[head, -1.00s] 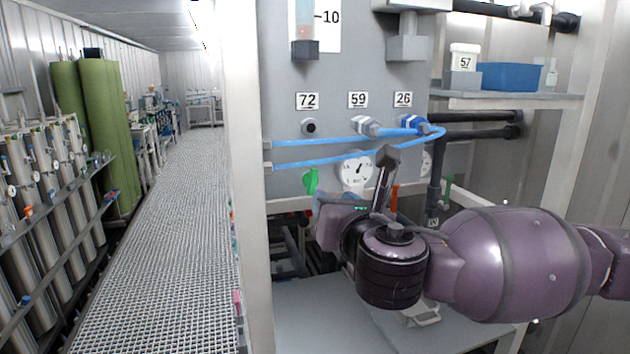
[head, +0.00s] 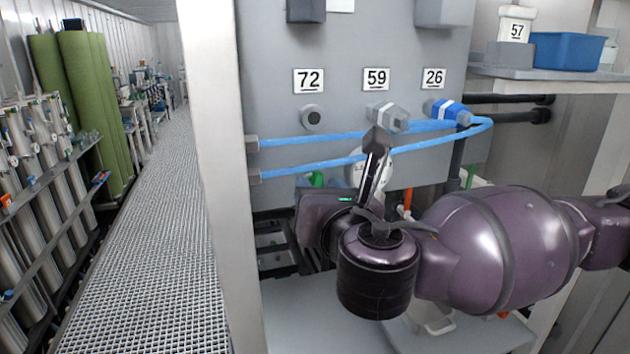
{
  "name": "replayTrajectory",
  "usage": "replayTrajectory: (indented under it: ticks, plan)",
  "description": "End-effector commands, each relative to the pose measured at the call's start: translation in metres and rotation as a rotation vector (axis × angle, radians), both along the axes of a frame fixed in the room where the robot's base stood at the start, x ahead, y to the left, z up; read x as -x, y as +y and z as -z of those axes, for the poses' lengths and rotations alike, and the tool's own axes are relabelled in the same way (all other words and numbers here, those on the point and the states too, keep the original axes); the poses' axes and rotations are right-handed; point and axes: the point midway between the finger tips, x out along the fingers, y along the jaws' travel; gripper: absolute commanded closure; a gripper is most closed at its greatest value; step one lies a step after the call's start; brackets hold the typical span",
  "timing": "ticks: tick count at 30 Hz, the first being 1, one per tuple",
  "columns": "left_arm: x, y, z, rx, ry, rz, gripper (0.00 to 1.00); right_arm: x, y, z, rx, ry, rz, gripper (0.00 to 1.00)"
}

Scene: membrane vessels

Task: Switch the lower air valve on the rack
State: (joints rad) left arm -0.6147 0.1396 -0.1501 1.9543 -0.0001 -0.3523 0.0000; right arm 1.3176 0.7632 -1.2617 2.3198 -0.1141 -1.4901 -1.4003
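The panel of the rack (head: 350,105) fills the middle of the head view. Low on it are a green valve handle (head: 317,180), an orange-red handle (head: 407,198) and another green handle (head: 470,177) to the right. I cannot tell which one is the lower air valve. My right gripper (head: 322,215), dark purple with a small green light, is in front of the panel, just below the left green handle and partly covering it. My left gripper is not in view.
Two blue hoses (head: 320,143) cross the panel above my gripper, below ports labelled 72, 59 and 26. A steel post (head: 215,170) stands close on the left. A shelf at upper right holds a blue bin (head: 567,51). A grated walkway (head: 150,250) is clear.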

Motion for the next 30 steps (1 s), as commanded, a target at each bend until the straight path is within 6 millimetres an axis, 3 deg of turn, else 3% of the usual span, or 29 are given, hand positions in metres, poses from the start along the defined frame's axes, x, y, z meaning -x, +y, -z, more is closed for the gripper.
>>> replayTrajectory:
  ticks: [11,19,30]
  plan:
    - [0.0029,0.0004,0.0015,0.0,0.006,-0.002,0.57,0.0018,0.0002,0.0002,0.0,0.0,0.001,0.61]
    - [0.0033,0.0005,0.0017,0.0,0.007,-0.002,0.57,0.0017,0.0001,0.0002,0.0,0.0,0.001,0.99]
    - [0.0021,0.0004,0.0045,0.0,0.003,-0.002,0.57,0.0016,-0.0001,0.0017,-0.035,0.013,0.002,1.0]
